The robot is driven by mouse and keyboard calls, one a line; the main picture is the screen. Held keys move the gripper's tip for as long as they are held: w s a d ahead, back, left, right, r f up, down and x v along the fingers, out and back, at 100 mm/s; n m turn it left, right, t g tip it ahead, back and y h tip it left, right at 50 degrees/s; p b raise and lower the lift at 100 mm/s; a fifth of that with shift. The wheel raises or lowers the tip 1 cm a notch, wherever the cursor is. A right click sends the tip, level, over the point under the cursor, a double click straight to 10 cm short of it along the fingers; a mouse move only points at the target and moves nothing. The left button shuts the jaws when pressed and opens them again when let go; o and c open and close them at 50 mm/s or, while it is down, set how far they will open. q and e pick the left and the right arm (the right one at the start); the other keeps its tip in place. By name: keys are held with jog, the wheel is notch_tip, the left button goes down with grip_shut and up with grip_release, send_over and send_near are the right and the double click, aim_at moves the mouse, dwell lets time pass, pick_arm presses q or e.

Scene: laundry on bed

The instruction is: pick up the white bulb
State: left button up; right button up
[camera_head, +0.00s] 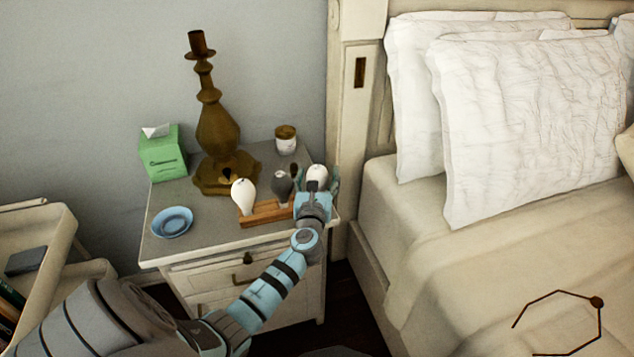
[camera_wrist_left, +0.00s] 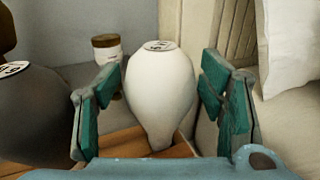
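A white bulb (camera_head: 317,173) stands at the right end of a wooden holder (camera_head: 262,215) on the nightstand. In the left wrist view the white bulb (camera_wrist_left: 160,90) fills the middle, wide end up, with a printed mark on top. My left gripper (camera_head: 316,180) is at this bulb. Its teal fingers (camera_wrist_left: 160,100) are spread on either side of it, with narrow gaps, so it looks open around the bulb. A dark grey bulb (camera_head: 281,186) stands in the middle of the holder, and another white bulb (camera_head: 243,194) at the left end. My right gripper is not in view.
The nightstand (camera_head: 160,250) also holds a tall brown candlestick lamp (camera_head: 216,130), a green tissue box (camera_head: 163,155), a blue dish (camera_head: 172,222) and a jar (camera_head: 286,140). The bed (camera_head: 430,240) and its post (camera_head: 357,110) rise close on the right.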

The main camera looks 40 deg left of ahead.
pick_arm(q)
jog(key=c, duration=0.8)
jog(key=w+a+r+p, duration=0.1)
jog(key=a+r+p, duration=0.1)
jog(key=r+p, duration=1.05)
jog(key=a+r+p, duration=0.3)
jog(key=r+p, duration=0.2)
jog(key=r, duration=1.4)
jog(key=s+a+r+n+g+y+p, duration=0.15)
jog(key=a+r+p, duration=0.25)
jog(key=a+r, duration=0.4)
jog(key=s+a+r+n+g+y+p, duration=0.1)
jog(key=a+r+n+g+y+p, duration=0.15)
jog(key=a+r, duration=0.5)
jog(key=s+a+g, duration=0.1)
jog(key=a, duration=0.2)
jog(key=s+a+n+g+y+p, duration=0.1)
jog(key=s+a, duration=0.1)
jog(key=a, duration=0.1)
jog(key=s+a+n+y+p, duration=0.1)
jog(key=s+a, duration=0.1)
jog(key=a, duration=0.1)
jog(key=shift+s+a+f+g, duration=0.2)
jog(key=shift+s+a+g, duration=0.05)
jog(key=shift+a+g, duration=0.15)
